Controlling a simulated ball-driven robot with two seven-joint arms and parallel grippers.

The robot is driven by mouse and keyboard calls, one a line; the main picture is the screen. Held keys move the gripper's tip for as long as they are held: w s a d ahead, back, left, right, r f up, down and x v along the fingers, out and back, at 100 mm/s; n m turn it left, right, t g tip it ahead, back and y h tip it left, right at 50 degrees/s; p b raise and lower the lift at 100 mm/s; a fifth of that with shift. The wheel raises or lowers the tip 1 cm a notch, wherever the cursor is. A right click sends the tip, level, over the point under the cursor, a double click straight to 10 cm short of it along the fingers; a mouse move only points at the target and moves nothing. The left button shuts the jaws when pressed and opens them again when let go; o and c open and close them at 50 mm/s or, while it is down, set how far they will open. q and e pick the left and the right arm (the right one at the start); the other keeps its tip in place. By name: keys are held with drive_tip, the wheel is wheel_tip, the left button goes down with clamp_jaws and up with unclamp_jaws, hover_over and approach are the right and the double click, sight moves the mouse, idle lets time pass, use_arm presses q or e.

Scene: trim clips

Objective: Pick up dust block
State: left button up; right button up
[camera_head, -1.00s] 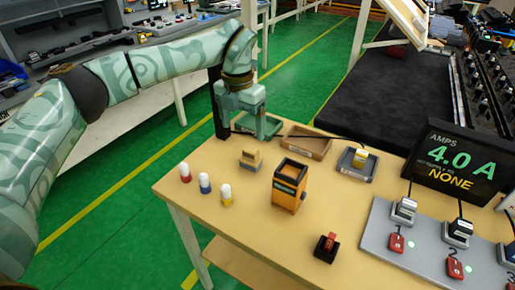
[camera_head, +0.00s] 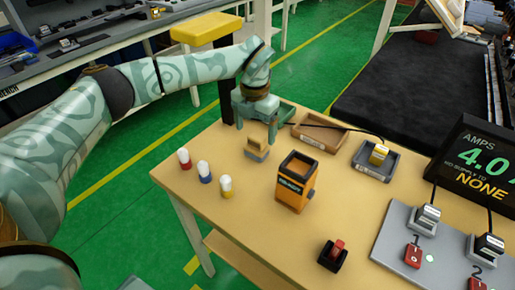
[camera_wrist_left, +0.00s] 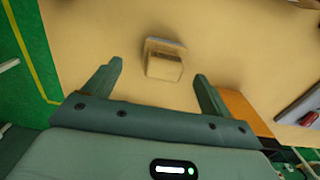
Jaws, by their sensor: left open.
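The dust block, a small tan block on a grey base (camera_head: 257,151), stands near the table's far left edge. My left gripper (camera_head: 259,121) is open and empty, just behind and above it in the head view, with a finger near its top. In the left wrist view, the block (camera_wrist_left: 164,66) lies ahead of the open left gripper (camera_wrist_left: 159,72), roughly centred between the fingertips and apart from both. Whether the fingers are down at block height I cannot tell. My right gripper is not in view.
An orange box (camera_head: 296,182) with an open top stands right of the block. Three capped bottles, red (camera_head: 185,164), blue (camera_head: 204,178) and yellow (camera_head: 226,192), stand in front to the left. Trays (camera_head: 322,133) lie behind; a red switch (camera_head: 334,253) sits near the front.

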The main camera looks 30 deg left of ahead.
sight(257, 136)
use_arm(q)
drive_tip(key=f, duration=0.1)
drive_tip(key=f+b, duration=0.1)
drive_tip(key=f, duration=0.3)
drive_tip(key=shift+d+f+b, duration=0.1)
drive_tip(key=shift+d+b, duration=0.15)
drive_tip(key=shift+b, duration=0.1)
drive_tip(key=shift+c, duration=0.6)
drive_tip(key=c, duration=1)
wheel_tip(257, 136, up, 10)
drive_tip(key=p, duration=0.3)
